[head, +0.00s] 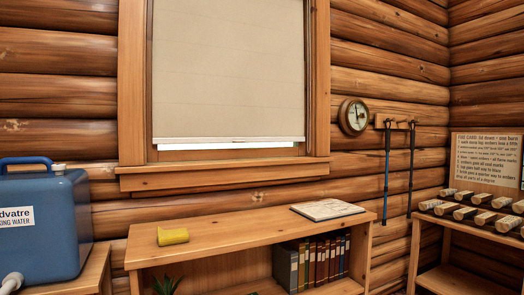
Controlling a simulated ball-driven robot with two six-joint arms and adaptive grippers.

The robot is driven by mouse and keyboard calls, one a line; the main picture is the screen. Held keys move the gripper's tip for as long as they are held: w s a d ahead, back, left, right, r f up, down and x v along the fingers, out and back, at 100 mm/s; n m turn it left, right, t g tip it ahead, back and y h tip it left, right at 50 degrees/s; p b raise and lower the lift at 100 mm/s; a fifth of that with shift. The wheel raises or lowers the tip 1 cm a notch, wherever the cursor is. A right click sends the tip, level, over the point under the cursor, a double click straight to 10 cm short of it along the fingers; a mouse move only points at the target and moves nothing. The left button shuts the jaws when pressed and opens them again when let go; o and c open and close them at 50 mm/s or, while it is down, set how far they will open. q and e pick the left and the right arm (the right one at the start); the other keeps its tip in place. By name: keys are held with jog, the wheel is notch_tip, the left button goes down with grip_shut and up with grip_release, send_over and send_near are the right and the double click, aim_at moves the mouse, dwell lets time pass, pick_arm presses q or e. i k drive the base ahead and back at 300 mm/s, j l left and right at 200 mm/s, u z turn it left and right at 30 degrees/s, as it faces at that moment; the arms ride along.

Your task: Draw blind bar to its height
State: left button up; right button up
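A beige roller blind (228,65) hangs in a wooden window frame (132,90) in the upper middle of the head view. Its bottom bar (228,139) is a thin, pale, level strip just above the sill (225,172). A narrow bright strip of window shows below the bar. The top of the blind is cut off by the picture edge. Neither of my grippers is in view.
A blue water container (45,225) stands left. A gauge (354,116) and hanging poles are right of the window.

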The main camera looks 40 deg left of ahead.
aim_at(172, 123)
jog(key=i+u, duration=0.4)
jog(key=i+l+u, duration=0.4)
jog(key=i, duration=0.2)
jog(key=i+j, duration=0.05)
jog(key=j, duration=0.05)
